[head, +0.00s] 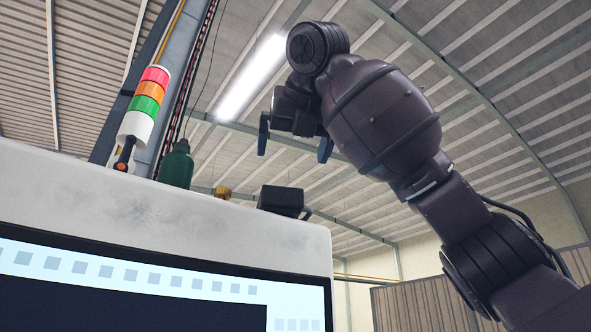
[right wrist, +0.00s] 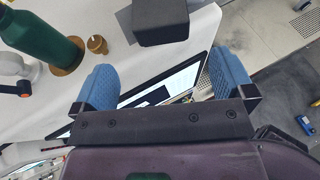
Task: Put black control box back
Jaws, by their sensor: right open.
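The black control box (head: 282,201) stands on top of the white machine housing (head: 120,200), near its right end. It also shows at the top of the right wrist view (right wrist: 160,22), beyond the fingertips. My right gripper (head: 294,147) is raised above the box in the head view, fingers pointing down. In the right wrist view its two blue fingers (right wrist: 160,65) are wide apart with nothing held between them. The gripper is apart from the box. My left gripper is in neither view.
A green bottle (head: 176,165) and a small brass-coloured part (head: 222,192) stand on the housing left of the box. A signal tower (head: 147,106) rises further left. A lit screen (head: 160,275) is on the housing front. The floor (right wrist: 285,85) shows beyond the housing edge.

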